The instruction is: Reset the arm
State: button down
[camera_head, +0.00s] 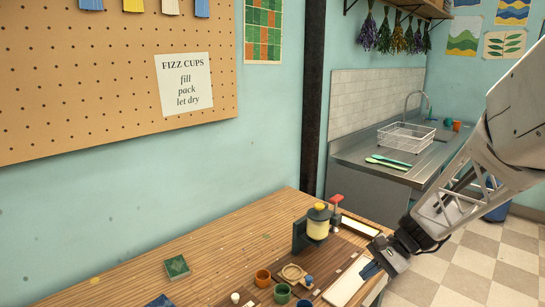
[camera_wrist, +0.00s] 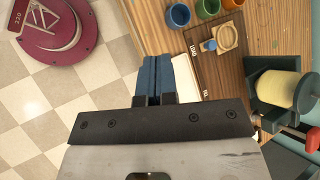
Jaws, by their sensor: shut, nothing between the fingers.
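My gripper (camera_head: 372,270) hangs at the right edge of the wooden worktable (camera_head: 215,255), above or beside a pale strip (camera_head: 347,284) on a dark board. In the wrist view the blue fingers (camera_wrist: 158,80) are together with nothing between them. The arm comes in from the right side of the head view. I cannot tell the exact height of the fingers over the table.
A press with a yellow cylinder (camera_head: 318,222) stands close left of my gripper. Several small cups, one orange (camera_head: 263,278), and a wooden piece (camera_head: 292,273) sit nearby. A green tile (camera_head: 177,267) lies farther left. A maroon round base (camera_wrist: 60,30) is on the floor.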

jog(key=s+a+r+n+t+h, duration=0.1)
jog(key=s+r+n+h, duration=0.2)
jog(key=s, duration=0.4)
jog(key=s+a+r+n+t+h, duration=0.1)
jog(key=s+a+r+n+h, duration=0.1)
jog(key=s, duration=0.5)
jog(key=s+a+r+n+t+h, duration=0.1)
jog(key=s+a+r+n+h, duration=0.1)
jog(key=s, duration=0.6)
notch_tip(320, 180, up, 4)
jog(key=n+h, duration=0.1)
jog(key=n, duration=0.1)
jog(key=shift+a+f+n+h, duration=0.15)
jog(key=shift+a+n+h, duration=0.1)
jog(key=shift+n+h, duration=0.15)
